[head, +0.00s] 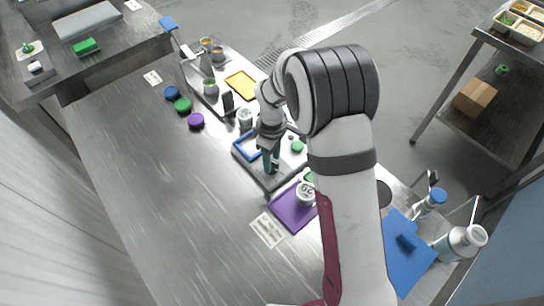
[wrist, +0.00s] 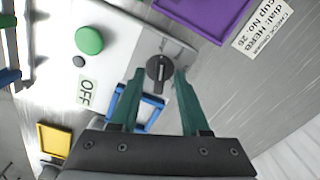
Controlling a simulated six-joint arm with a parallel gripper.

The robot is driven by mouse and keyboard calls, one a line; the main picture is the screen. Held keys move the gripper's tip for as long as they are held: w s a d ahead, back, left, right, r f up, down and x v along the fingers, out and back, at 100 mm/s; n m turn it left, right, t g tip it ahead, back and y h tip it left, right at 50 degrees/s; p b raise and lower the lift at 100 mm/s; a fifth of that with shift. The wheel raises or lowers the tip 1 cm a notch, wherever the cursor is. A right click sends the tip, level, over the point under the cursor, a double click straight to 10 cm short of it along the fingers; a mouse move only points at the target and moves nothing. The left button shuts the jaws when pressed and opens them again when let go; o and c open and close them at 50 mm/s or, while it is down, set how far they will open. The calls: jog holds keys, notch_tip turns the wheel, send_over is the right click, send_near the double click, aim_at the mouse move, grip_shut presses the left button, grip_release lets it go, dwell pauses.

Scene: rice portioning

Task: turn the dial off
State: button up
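The dial (wrist: 158,70) is a dark grey round knob with a raised bar, set on a pale panel (wrist: 125,45). In the wrist view its bar runs roughly up and down the picture, with a light line on its lower part. The OFF label (wrist: 87,92) is on the panel, left of and below the dial. My gripper (wrist: 158,76) is open, with one green finger on each side of the dial. I cannot tell whether the fingers touch it. In the head view my gripper (head: 270,168) is over the panel and mostly hides the dial.
A green button (wrist: 89,40) and a small dark button (wrist: 78,62) are on the panel. A blue square frame (head: 246,146) is beside the gripper. A purple mat (head: 283,212) bears a white numbered cup (head: 306,194). A printed card (head: 267,229) lies nearby.

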notch_tip(320, 180, up, 16)
dwell(0.5)
jog(key=shift+f, duration=0.1)
jog(key=s+d+m, duration=0.3)
jog(key=s+m, duration=0.3)
jog(key=s, duration=0.3)
jog(key=s+d+m+y, duration=0.1)
jog(key=s+d+m, duration=0.2)
jog(key=s+m, duration=0.3)
jog(key=s+d+r+m, duration=0.1)
jog(key=s+d+m, duration=0.3)
jog(key=s, duration=0.8)
jog(key=m, duration=0.2)
jog(key=shift+m+y, duration=0.4)
jog(key=shift+s, duration=0.1)
